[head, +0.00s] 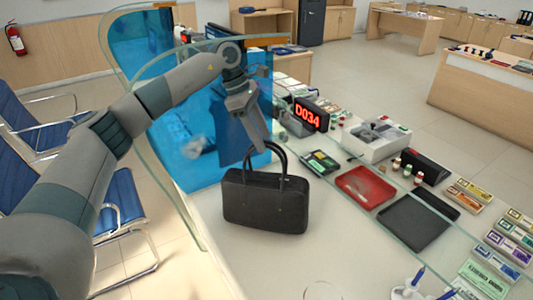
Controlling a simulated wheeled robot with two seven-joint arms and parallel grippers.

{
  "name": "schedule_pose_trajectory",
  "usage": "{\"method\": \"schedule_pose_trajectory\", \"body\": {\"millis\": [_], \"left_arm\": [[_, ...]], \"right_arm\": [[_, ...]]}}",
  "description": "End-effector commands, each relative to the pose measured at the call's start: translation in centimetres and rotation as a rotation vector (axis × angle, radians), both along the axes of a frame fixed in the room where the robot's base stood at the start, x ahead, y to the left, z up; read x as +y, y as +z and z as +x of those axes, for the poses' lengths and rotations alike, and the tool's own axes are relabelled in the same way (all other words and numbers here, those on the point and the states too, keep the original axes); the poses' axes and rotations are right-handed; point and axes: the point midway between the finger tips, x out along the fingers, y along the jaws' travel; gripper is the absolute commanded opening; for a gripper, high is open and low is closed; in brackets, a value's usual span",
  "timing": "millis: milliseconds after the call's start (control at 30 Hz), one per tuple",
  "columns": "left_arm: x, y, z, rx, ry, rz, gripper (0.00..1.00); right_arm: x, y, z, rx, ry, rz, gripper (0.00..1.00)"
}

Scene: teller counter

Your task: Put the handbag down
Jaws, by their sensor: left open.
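A black handbag (265,205) stands upright on the pale counter (300,262), with its looped handle (278,150) raised. My left gripper (258,143) points down at the top of the handle, just above the bag's body. Its jaws are open, and one finger overlaps the handle in the picture. I cannot tell whether it touches the handle. My right gripper is not in view.
A clear glass screen (165,155) edges the counter on the left. A red number display (309,115), a red tray (364,187), a black tray (413,222) and a white box (372,140) lie to the right. The counter in front of the bag is bare.

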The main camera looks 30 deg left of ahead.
Motion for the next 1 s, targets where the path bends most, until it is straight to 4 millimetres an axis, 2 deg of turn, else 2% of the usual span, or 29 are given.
{"method": "schedule_pose_trajectory", "body": {"millis": [33, 200, 400, 1000], "left_arm": [[0.4, 0.6, 0.0, -0.005, 0.002, -0.001, 0.44], [1.3, 3.0, -0.3, -0.003, 0.001, 0.000, 0.44], [1.9, 4.5, -0.5, 0.000, 0.000, 0.000, 0.44], [1.8, 4.7, -0.5, 0.000, -0.001, -0.003, 0.44]], "right_arm": [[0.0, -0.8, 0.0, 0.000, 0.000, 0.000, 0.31], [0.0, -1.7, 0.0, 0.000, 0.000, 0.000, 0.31], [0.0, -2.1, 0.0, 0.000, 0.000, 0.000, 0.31], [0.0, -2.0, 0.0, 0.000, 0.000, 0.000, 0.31]]}}
